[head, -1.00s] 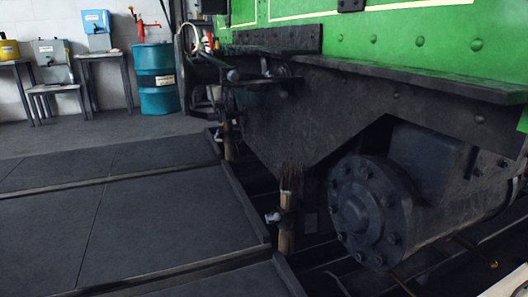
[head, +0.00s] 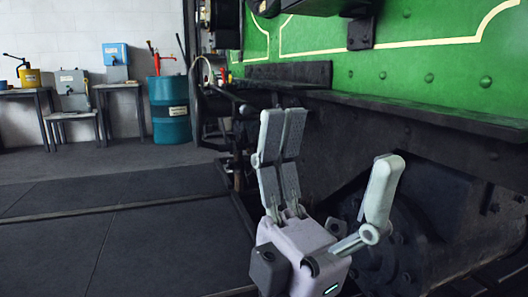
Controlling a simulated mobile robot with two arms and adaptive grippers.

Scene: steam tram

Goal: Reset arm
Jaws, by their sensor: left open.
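My left gripper (head: 325,165) is raised in the lower middle of the head view, with its pale fingers pointing up and spread wide apart. It is open and nothing is between its fingers. It stands in front of the dark lower frame of the green steam tram (head: 400,65) and covers part of it. The round bolted cylinder end (head: 392,255) of the tram is partly hidden behind the gripper. My right gripper does not show.
A blue drum (head: 169,115) with a red hand pump (head: 154,55) stands by the white wall. Small tables (head: 72,117) with a yellow can (head: 31,77) and boxes are at the back left. The dark floor (head: 70,245) at left is clear. A dark ledge (head: 440,115) runs along the tram.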

